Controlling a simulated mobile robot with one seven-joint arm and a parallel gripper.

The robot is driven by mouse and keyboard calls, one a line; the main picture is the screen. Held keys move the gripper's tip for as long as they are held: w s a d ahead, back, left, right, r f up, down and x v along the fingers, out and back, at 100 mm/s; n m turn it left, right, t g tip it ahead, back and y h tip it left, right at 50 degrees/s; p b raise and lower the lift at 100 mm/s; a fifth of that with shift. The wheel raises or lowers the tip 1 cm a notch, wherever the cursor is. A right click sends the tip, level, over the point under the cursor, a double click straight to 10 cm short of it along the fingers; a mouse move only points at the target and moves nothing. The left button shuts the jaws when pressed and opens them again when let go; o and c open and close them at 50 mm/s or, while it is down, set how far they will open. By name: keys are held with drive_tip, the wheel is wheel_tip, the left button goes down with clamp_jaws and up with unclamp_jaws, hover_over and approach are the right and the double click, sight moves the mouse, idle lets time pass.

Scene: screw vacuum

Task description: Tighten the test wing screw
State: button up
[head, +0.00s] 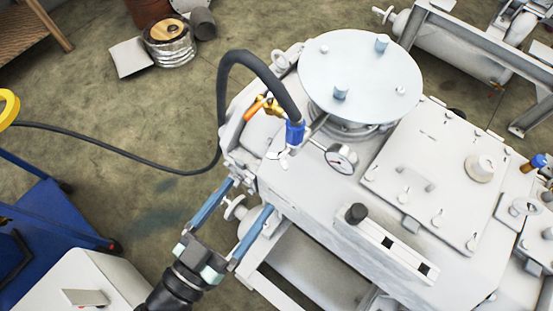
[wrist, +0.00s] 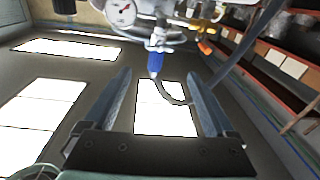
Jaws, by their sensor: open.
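My gripper (head: 249,195) is open and empty, its two long blue-grey fingers pointing at the near left side of the white machine (head: 330,235). In the wrist view my gripper (wrist: 158,75) has its fingers wide apart. A small pale wing-shaped part (head: 279,155), possibly the test wing screw, shows beside the blue hose fitting (head: 295,133), beyond the fingertips. I cannot make out the wing screw for sure in either view. The blue fitting in the wrist view (wrist: 155,62) appears between the fingertips, beyond them. A pale round knob (head: 235,207) shows between the fingers in the head view.
A black hose (head: 228,80) arches from the fitting to the floor. A dial gauge (head: 341,158) and an orange-handled valve (head: 256,108) stand close by. A round plate (head: 360,75) tops the machine. A blue cart (head: 50,225) is at left; floor between is open.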

sight(277, 161)
drive_tip(key=shift+m+g+h, duration=0.4)
drive_tip(key=shift+m+g, duration=0.1)
drive_tip(key=shift+g, duration=0.1)
drive_tip(key=x, duration=0.3)
drive_tip(key=p+x, duration=0.1)
drive_tip(key=x, duration=0.6)
drive_tip(key=shift+w+a+f+p, duration=0.15)
drive_tip(key=shift+w+f+p, duration=0.1)
drive_tip(key=shift+f+p, duration=0.15)
drive_tip(key=c, duration=1.4)
